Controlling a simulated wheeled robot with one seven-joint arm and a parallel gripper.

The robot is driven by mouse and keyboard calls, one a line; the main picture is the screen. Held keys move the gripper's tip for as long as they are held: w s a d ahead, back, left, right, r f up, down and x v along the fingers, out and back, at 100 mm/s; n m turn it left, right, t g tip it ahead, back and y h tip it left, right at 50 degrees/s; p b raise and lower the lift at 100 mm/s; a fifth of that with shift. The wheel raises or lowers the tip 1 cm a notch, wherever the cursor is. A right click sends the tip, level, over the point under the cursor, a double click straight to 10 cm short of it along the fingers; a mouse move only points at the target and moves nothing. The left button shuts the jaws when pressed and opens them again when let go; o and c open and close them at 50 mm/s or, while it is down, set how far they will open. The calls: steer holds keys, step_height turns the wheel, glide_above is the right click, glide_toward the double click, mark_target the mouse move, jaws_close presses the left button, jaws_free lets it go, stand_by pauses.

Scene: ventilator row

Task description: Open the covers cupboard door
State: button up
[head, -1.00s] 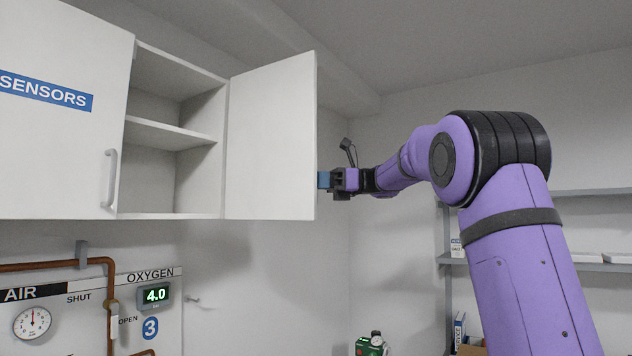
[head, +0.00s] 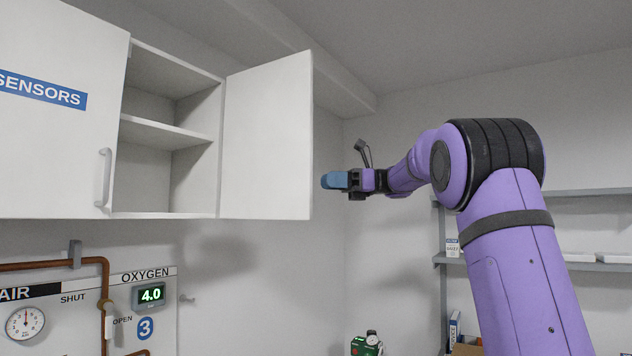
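The cupboard door (head: 268,140) stands swung open on the right side of the wall cupboard, its plain inner face toward me. The open compartment (head: 165,135) shows a shelf and no items on it. My gripper (head: 328,181) is just right of the door's free edge, with a small gap between them in the picture. Its blue fingertips show from the side, so I cannot tell whether they are apart. The outer face of the open door and any handle on it are hidden.
The closed door marked SENSORS (head: 60,110) with its handle (head: 104,177) is on the left. Below is the gas panel with the OXYGEN display (head: 150,294) and gauge (head: 25,323). Shelves (head: 590,265) stand at the right. A green device (head: 367,344) is low in the middle.

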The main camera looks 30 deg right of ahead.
steer(key=shift+v, duration=2.75)
steer(key=shift+d, duration=0.1)
